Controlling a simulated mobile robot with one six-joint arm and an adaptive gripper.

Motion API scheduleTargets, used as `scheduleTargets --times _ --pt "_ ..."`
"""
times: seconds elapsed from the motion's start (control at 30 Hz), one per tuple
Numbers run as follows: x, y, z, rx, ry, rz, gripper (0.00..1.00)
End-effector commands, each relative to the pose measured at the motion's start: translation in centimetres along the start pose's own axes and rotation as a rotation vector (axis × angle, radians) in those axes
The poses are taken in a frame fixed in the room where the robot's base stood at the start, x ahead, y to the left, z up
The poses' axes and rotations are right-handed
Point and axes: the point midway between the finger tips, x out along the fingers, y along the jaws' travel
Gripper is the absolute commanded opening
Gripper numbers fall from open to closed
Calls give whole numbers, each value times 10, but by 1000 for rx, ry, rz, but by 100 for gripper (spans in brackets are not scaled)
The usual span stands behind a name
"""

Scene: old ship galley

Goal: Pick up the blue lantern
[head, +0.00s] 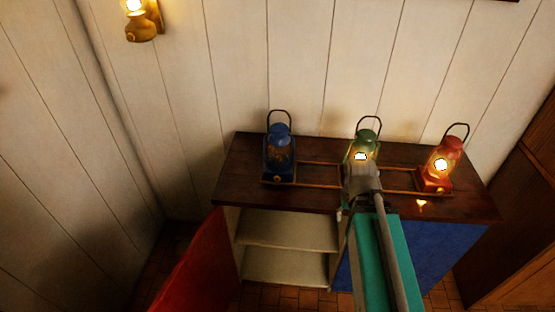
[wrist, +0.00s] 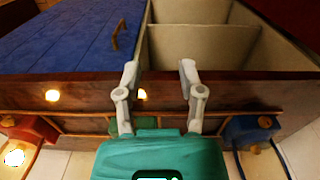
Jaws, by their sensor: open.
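The blue lantern (head: 279,154) stands upright and unlit at the left of the cabinet top, its wire handle raised. In the wrist view the blue lantern (wrist: 250,130) shows partly, at the lower right. My gripper (wrist: 158,70) is open with nothing between its fingers, over the cabinet's front edge. In the head view the end of my arm is right of the blue lantern, just in front of the green lantern (head: 363,147), and hides its lower part.
A lit red lantern (head: 441,167) stands at the right of the wooden cabinet top (head: 245,150). A low rail (head: 315,186) runs along the top. The red door (head: 200,262) is open at the left, showing shelves (head: 287,228); the blue door (head: 440,250) is shut.

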Motion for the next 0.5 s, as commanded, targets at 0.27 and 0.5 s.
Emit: scheduleTargets --times 0.27,0.5 --pt "0 -2 -5 -14 1 25 50" --pt "-3 -7 -29 -76 11 169 50"
